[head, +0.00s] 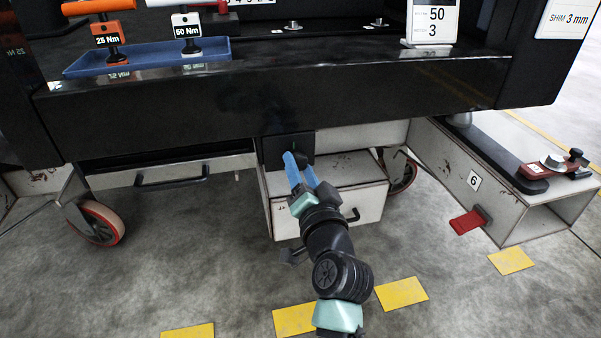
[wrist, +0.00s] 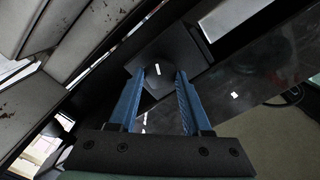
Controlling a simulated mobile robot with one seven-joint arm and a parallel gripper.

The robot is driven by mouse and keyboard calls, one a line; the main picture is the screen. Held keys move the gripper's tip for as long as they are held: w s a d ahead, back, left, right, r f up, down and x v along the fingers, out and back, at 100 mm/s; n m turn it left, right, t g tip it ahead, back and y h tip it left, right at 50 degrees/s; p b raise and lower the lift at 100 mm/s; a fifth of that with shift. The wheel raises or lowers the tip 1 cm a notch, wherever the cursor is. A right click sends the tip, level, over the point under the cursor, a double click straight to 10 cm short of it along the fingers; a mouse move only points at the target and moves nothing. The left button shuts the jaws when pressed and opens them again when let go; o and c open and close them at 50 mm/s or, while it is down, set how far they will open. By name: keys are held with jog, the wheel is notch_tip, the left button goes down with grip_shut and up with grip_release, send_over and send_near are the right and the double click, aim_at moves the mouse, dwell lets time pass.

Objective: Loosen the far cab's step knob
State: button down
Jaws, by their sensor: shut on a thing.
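A dark step knob (wrist: 158,84) with a small white mark sits on a black square block (wrist: 188,50) in the wrist view. My gripper (wrist: 160,76) has its two blue fingers on either side of the knob, shut on it. In the head view my gripper (head: 297,160) reaches up to the black block (head: 272,152) under the front edge of the black trolley deck. The knob is mostly hidden there by the fingers. I cannot tell from the mark how far the knob is turned.
A white drawer box (head: 345,205) stands just below my gripper. A white beam numbered 6 (head: 490,185) with a red tab (head: 468,221) is at right. A blue tray (head: 150,58) with torque tools lies on the deck. Caster wheels (head: 97,221) stand on the floor.

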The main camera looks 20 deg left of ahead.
dwell(0.3)
jog(key=shift+c, duration=1.7)
grip_release()
jog(key=shift+s, duration=0.1)
jog(key=p+v, duration=0.4)
jog(key=v, duration=0.9)
jog(key=shift+p, duration=0.4)
